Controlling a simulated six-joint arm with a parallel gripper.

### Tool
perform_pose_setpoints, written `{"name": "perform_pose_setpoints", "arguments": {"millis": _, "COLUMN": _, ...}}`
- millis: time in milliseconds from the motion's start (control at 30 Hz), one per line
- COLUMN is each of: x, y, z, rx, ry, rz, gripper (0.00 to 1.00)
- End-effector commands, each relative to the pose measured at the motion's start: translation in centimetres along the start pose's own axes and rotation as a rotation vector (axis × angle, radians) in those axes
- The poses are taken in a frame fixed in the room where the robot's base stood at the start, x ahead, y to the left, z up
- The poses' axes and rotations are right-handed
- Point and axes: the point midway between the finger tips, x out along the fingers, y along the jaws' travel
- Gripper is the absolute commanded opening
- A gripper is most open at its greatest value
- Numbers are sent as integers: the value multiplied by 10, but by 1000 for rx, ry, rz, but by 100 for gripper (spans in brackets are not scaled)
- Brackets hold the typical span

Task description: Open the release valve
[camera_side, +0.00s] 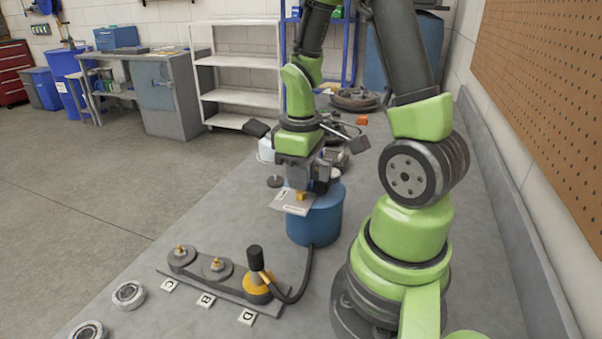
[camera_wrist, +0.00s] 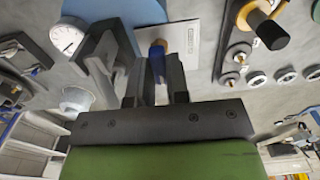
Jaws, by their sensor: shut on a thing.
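A blue cylindrical tank (camera_side: 316,219) stands on the grey bench below my gripper, with a pale labelled plate (camera_side: 291,203) at its top; its writing is too small to read. A small valve handle, yellow-orange in the side view (camera_side: 301,196), shows blue with a yellowish end in the wrist view (camera_wrist: 158,62). I take it to be the release valve. My gripper (camera_side: 305,188) points down over the tank, its jaws shut on this handle; the fingers stand on either side of it in the wrist view (camera_wrist: 154,72). Whether the valve is turned I cannot tell.
A fixture with ports labelled C, B and D (camera_side: 217,268) lies in front. A black-and-yellow connector (camera_side: 257,275) sits at D, with a black hose running toward the tank. A round white gauge (camera_wrist: 67,36) is beside the tank. Loose rings (camera_side: 128,294) lie at the front left.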

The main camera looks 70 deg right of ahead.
Motion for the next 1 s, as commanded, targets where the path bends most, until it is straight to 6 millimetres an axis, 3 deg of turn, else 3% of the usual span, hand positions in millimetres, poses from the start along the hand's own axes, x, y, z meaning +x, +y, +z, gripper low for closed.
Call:
{"name": "perform_pose_setpoints", "arguments": {"millis": 367, "x": 0, "y": 0, "z": 0, "rx": 3, "ry": 2, "rz": 0, "gripper": 0}}
{"name": "perform_pose_setpoints", "arguments": {"millis": 400, "x": 0, "y": 0, "z": 0, "rx": 3, "ry": 2, "rz": 0, "gripper": 25}}
{"name": "perform_pose_setpoints", "arguments": {"millis": 500, "x": 0, "y": 0, "z": 0, "rx": 2, "ry": 1, "rz": 0, "gripper": 42}}
{"name": "perform_pose_setpoints", "arguments": {"millis": 800, "x": -2, "y": 0, "z": 0, "rx": 1, "ry": 2, "rz": 1, "gripper": 42}}
{"name": "perform_pose_setpoints", "arguments": {"millis": 1000, "x": -24, "y": 1, "z": -1, "rx": 2, "ry": 8, "rz": 4, "gripper": 42}}
